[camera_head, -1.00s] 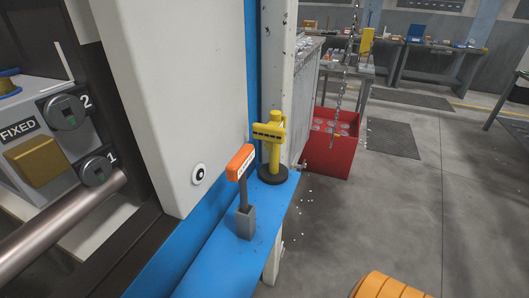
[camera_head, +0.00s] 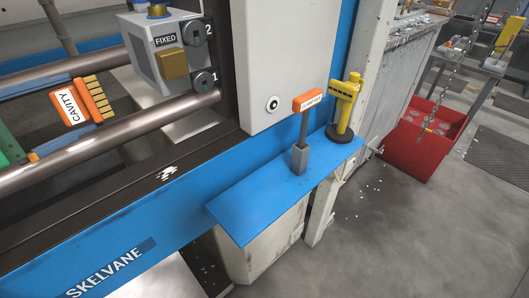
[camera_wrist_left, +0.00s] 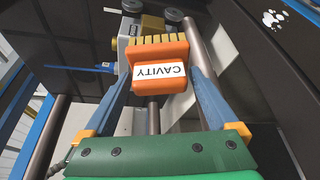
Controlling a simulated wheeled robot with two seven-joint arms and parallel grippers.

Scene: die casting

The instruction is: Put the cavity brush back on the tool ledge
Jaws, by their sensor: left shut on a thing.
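The cavity brush (camera_head: 72,104) has an orange body with a white CAVITY label and a row of yellow bristles. It shows at the left of the head view and in the middle of the left wrist view (camera_wrist_left: 160,73). My left gripper (camera_head: 80,112), with blue fingers and a green body, is shut on it; in the wrist view the fingers (camera_wrist_left: 158,82) flank the orange body. The brush is held among the machine's tie bars, left of the ledge. The blue tool ledge (camera_head: 245,213) juts from the machine's front, its near left part bare. My right gripper is not in view.
An orange-headed tool (camera_head: 307,102) stands in a grey holder (camera_head: 299,158) on the ledge. A yellow tool (camera_head: 346,105) on a black base stands at the ledge's far end. Thick metal bars (camera_head: 105,142) and a FIXED block (camera_head: 165,50) lie near the brush. A red bin (camera_head: 420,150) stands right.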

